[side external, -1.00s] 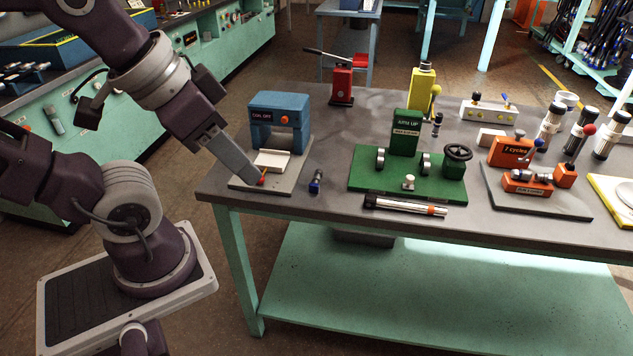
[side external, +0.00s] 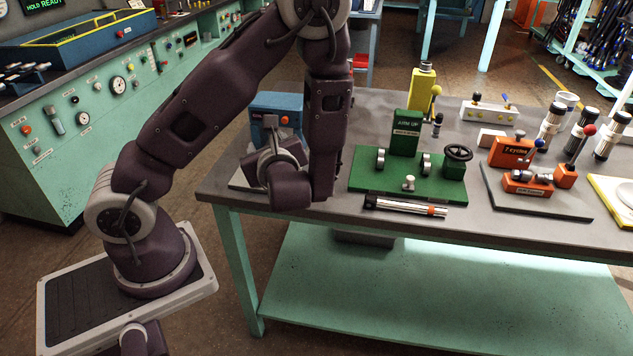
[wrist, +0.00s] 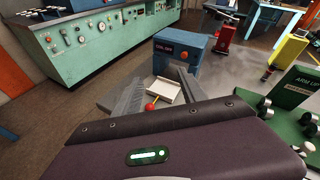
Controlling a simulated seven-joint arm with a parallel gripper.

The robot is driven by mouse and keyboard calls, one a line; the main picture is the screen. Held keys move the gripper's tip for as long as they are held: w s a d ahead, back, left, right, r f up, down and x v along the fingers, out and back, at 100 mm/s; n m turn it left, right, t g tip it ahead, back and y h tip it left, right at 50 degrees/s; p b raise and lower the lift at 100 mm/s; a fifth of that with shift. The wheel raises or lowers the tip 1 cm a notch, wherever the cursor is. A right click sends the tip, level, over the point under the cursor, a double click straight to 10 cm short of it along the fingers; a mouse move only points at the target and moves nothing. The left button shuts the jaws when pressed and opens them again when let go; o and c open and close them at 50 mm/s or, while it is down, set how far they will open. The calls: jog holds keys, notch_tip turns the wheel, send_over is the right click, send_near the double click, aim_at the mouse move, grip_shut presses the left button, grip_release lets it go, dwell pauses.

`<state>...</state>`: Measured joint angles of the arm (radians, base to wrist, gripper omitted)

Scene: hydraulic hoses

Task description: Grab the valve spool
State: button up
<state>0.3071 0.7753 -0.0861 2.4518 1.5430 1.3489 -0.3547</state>
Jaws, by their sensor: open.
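In the wrist view my gripper (wrist: 157,77) is open. Its two grey fingers point toward the blue COIL OFF station (wrist: 178,52), with a white tray (wrist: 168,92) and a red ball knob (wrist: 151,105) showing between them. I see nothing held. I cannot tell for certain which part is the valve spool. A silver rod with a black end and an orange ring (side external: 404,207) lies at the table's front edge, apart from my gripper.
The green ARM UP fixture (side external: 407,170) stands right of my arm; it also shows in the wrist view (wrist: 296,100). An orange fixture (side external: 530,182), a yellow bottle (side external: 421,90) and several upright cylinders stand farther right. The tabletop (side external: 330,215) is bare along its near left edge.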

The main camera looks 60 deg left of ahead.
jog(key=w+d+f+m+t+h, duration=0.2)
jog(key=w+d+f+m+t, duration=0.15)
jog(key=f, duration=0.25)
jog(key=w+d+f+m+t+h, duration=0.2)
jog(key=w+f+m, duration=0.1)
jog(key=f+m, duration=0.3)
jog(key=shift+n+g, duration=0.25)
jog(key=shift+n, duration=0.3)
jog(key=x, duration=0.7)
jog(key=shift+s+d+f, duration=0.1)
jog(key=shift+s+f, duration=0.05)
jog(key=shift+f, duration=0.2)
grip_shut()
